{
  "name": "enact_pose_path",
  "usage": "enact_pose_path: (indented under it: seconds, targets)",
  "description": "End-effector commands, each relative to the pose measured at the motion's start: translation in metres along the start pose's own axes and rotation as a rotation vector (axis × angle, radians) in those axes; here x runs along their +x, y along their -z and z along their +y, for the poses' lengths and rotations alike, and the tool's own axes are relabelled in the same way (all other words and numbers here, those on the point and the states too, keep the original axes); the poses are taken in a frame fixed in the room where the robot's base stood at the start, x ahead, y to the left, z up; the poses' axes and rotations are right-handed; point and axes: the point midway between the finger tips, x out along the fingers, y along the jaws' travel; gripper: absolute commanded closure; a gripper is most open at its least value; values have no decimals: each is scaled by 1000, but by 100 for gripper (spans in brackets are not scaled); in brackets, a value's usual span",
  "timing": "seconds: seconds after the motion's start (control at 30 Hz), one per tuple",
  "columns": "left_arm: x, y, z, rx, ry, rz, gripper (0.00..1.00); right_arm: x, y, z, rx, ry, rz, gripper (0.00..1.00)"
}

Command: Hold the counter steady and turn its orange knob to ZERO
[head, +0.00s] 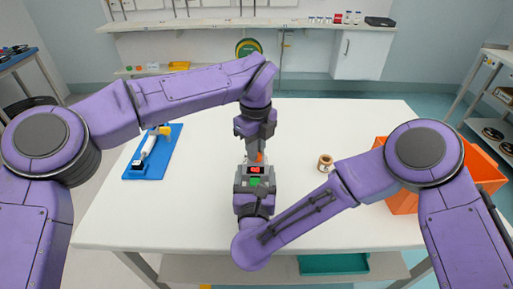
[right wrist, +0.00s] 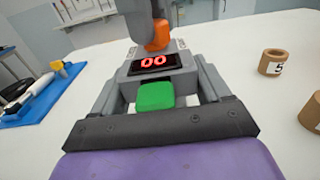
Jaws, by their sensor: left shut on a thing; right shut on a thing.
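The counter (head: 243,180) is a small grey box on the white table. In the right wrist view the counter (right wrist: 133,69) has a red display reading 00 and a green button (right wrist: 155,96). The orange knob (right wrist: 157,38) is at its far end, and a bit of this knob (head: 261,157) shows in the head view. My left gripper (head: 257,150) comes down from above and is shut on the knob, hiding much of it. My right gripper (head: 255,190) is shut on the counter body from the near side, one finger along each side.
A blue tray (head: 164,163) with a white and yellow tool lies left on the table (head: 310,220). A small tan roll (head: 325,163) marked 5 stands right of the counter, and another roll (right wrist: 312,112) shows in the wrist view. An orange crate (head: 402,200) is at the right edge.

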Motion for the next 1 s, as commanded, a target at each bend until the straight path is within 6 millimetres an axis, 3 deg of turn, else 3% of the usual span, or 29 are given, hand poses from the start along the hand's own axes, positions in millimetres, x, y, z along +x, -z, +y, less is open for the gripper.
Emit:
enact_pose_path:
  seconds: [0.17, 0.2, 0.27, 0.53, 0.63, 1.0]
  targets:
    - [-1, -1, 0, 0, 3, -1, 100, -1, 1, 0, -1, -1, 2, 60]
    - [-1, 0, 0, 0, 3, -1, 75, -1, 1, 0, -1, -1, 2, 60]
    - [-1, 0, 0, 0, 3, -1, 58, -1, 1, 0, -1, -1, 2, 60]
    - [-1, 0, 0, 1, 1, 0, 58, 0, 0, 0, 0, -1, 1, 60]
    - [-9, 0, 0, 0, 2, -1, 58, 0, 0, 0, 0, -1, 1, 60]
    - [-97, 0, -1, -1, 4, -3, 58, 0, 0, 0, 0, 0, 1, 60]
